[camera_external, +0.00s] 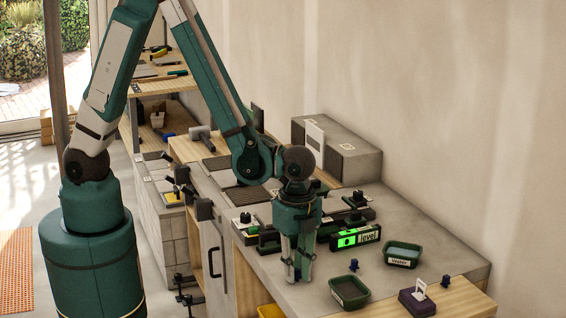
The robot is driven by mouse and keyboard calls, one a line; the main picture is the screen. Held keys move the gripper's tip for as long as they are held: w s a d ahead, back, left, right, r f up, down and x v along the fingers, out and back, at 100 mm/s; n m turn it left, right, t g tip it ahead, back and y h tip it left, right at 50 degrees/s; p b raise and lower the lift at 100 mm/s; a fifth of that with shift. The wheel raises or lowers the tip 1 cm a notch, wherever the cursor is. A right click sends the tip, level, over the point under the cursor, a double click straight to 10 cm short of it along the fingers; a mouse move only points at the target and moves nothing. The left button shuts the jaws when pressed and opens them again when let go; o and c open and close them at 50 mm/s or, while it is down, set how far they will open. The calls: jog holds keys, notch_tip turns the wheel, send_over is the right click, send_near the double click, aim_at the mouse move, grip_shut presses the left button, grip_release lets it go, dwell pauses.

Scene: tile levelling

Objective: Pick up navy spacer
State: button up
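A small navy spacer (354,265) stands upright on the grey worktop, behind the dark green tray. A second small navy piece of similar look (446,281) stands on the wooden strip at the right. My gripper (298,278) points straight down at the front of the worktop, to the left of both navy pieces and apart from them. Its fingers are close together and their tips are low near the surface.
A dark green tray (350,292), a green water tub (403,254) and a purple block with a white tag (417,301) stand on the right. A grey block (350,160) stands against the wall.

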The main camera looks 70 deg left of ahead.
aim_at(297, 269)
jog(key=shift+r, duration=0.2)
jog(key=shift+c, duration=0.3)
jog(key=shift+r+p, duration=0.3)
jog(key=shift+r, duration=4.5)
